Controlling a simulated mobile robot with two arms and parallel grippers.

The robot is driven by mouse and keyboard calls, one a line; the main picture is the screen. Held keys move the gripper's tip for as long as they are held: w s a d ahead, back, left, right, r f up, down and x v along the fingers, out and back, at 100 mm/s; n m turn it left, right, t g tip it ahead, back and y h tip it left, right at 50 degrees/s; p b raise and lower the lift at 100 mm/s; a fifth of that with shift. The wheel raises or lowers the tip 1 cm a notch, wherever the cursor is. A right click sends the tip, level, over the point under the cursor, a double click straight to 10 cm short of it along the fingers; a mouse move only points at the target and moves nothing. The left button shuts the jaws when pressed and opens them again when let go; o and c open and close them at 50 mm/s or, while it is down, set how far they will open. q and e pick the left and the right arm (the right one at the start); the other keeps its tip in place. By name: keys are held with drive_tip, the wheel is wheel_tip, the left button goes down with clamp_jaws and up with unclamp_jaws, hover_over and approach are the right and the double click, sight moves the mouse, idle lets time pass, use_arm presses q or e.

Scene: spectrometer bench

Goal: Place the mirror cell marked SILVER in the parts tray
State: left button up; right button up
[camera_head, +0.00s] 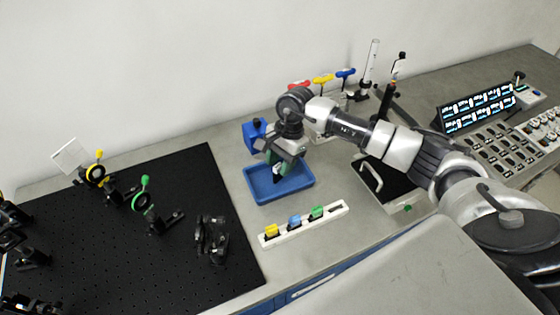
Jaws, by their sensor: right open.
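The blue parts tray (258,188) stands on the grey bench in the middle of the view. My right gripper (277,170) points down over the tray and is open. A small dark and greenish piece with a light patch shows at its fingertips; I cannot tell whether it is a mirror cell lying in the tray or part of the gripper. A white rack (281,234) in front of the tray holds a yellow cell (271,230), a blue cell (294,221) and a green cell (316,212). Its right end looks empty. No SILVER marking is readable. My left gripper is not in view.
A black breadboard (180,270) with several optical mounts fills the left. A blue box (252,133) stands behind the tray. Hex keys with coloured handles (323,79) stand behind my right arm. A control panel (478,107) is at the right.

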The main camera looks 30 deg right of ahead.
drive_tip(key=shift+r, duration=0.25)
drive_tip(key=b+v, duration=0.4)
drive_tip(key=v, duration=0.7)
drive_tip(key=shift+d+r+b, duration=0.2)
drive_tip(key=shift+r+b, duration=0.1)
drive_tip(key=shift+r, duration=0.05)
